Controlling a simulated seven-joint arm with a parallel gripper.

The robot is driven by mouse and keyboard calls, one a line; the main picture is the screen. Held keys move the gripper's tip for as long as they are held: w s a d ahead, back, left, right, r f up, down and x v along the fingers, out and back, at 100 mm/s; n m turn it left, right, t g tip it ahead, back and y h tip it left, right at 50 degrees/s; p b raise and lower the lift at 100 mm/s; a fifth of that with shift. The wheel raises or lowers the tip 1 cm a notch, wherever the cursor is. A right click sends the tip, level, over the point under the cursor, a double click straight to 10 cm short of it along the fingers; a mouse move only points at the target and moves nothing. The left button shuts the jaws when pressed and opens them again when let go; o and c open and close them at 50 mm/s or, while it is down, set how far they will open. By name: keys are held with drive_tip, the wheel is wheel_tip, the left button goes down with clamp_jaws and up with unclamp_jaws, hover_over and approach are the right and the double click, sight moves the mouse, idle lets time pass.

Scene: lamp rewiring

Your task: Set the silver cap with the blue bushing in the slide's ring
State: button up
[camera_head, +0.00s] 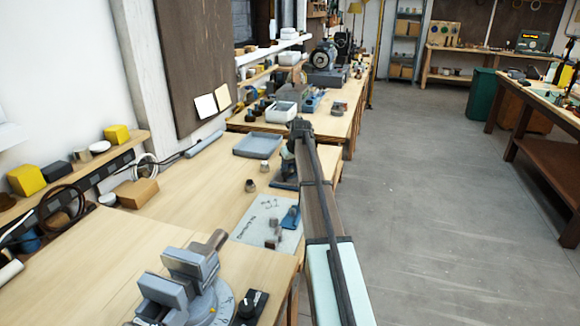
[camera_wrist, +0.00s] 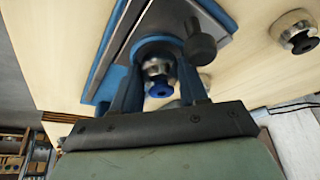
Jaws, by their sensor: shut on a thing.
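In the wrist view, my gripper (camera_wrist: 158,88) is shut on the silver cap (camera_wrist: 155,67), one finger on each side. The blue bushing (camera_wrist: 158,89) shows in the cap's near end. The slide (camera_wrist: 118,45), a metal rail on a blue base with a dark knob, lies right behind the cap. The cap is at the slide's ring (camera_wrist: 155,43), which is partly hidden by cap and fingers; I cannot tell whether it sits in it. In the head view, the slide (camera_head: 284,184) shows beneath my gripper (camera_head: 288,168); the held cap is hidden there.
A second silver cap with a dark bushing (camera_wrist: 298,34) stands on the bench, right in the wrist view. A grey tray (camera_head: 257,145) lies behind. A pale mat (camera_head: 250,232) with small parts and a grey vise (camera_head: 190,275) are nearer.

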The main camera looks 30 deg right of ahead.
idle(0.6)
drive_tip(key=o, duration=1.2)
drive_tip(key=v, duration=1.4)
drive_tip(key=shift+w, duration=0.1)
drive_tip(key=shift+w+r+v, duration=0.1)
drive_tip(key=shift+w+v, duration=0.1)
drive_tip(key=shift+v, duration=1.25)
drive_tip(key=shift+w+r+v, duration=0.1)
drive_tip(key=shift+w+v, duration=0.05)
drive_tip(key=shift+v, duration=1.3)
drive_tip(key=shift+w+v, duration=0.2)
drive_tip(key=shift+v, duration=1.25)
